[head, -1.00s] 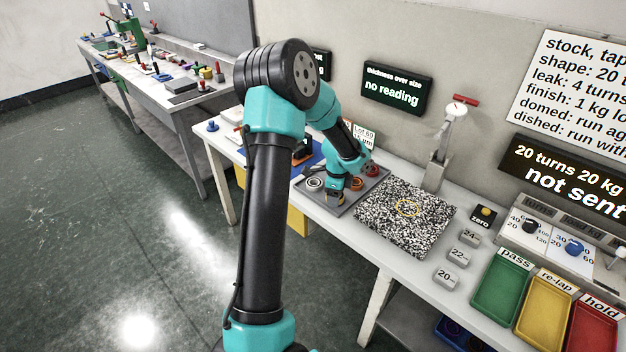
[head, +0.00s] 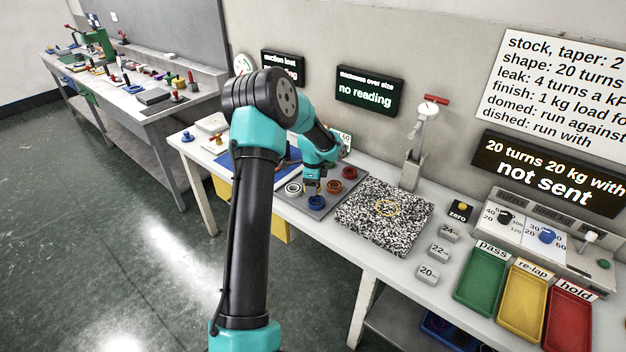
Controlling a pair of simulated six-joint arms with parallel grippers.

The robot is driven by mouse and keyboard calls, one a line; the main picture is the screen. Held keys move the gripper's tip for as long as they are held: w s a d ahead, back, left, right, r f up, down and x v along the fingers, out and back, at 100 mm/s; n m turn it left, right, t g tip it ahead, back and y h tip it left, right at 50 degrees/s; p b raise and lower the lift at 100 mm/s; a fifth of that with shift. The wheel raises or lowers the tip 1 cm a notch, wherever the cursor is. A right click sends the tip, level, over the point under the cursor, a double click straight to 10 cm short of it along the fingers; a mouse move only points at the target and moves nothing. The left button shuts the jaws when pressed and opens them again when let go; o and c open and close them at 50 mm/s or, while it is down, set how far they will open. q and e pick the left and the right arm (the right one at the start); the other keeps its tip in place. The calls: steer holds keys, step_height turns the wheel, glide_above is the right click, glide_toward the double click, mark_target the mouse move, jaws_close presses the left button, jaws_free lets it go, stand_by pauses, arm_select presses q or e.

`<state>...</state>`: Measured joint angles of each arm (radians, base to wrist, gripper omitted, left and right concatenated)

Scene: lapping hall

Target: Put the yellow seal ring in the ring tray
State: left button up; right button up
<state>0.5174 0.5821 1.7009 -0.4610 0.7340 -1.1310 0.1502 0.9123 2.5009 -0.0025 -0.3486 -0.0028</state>
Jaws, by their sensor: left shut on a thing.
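My left gripper (head: 312,185) points down over the grey ring tray (head: 284,207). Its jaws are shut on a small yellow thing, which I take to be the yellow seal ring; the fingers hide most of it. A blue ring (head: 316,203) lies in the tray just below the gripper. A pale ring (head: 293,189) lies left of it, and an orange ring (head: 334,187) and a red ring (head: 349,173) lie to the right. I cannot tell whether the held thing touches the tray. My right gripper is not in view.
A speckled plate (head: 370,225) with a thin yellow circle on it stands right of the tray. Several grey weights (head: 438,251), then the green (head: 481,282), yellow (head: 523,301) and red (head: 568,321) trays, follow along the bench. A lever stand (head: 414,160) rises behind the plate.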

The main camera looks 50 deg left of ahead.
arm_select(q)
steer(key=w+a, duration=0.1)
steer(key=a, duration=0.1)
steer(key=w+a, duration=0.4)
steer(key=shift+w+a+f, duration=0.15)
steer(key=shift+w+f, duration=0.05)
steer(key=shift+f, duration=0.2)
steer(key=shift+f, duration=1.75)
steer(key=shift+f, duration=0.15)
steer(key=o, duration=0.9)
steer(key=shift+o, duration=0.2)
step_height(320, 180, up, 12)
steer(key=shift+r, duration=0.2)
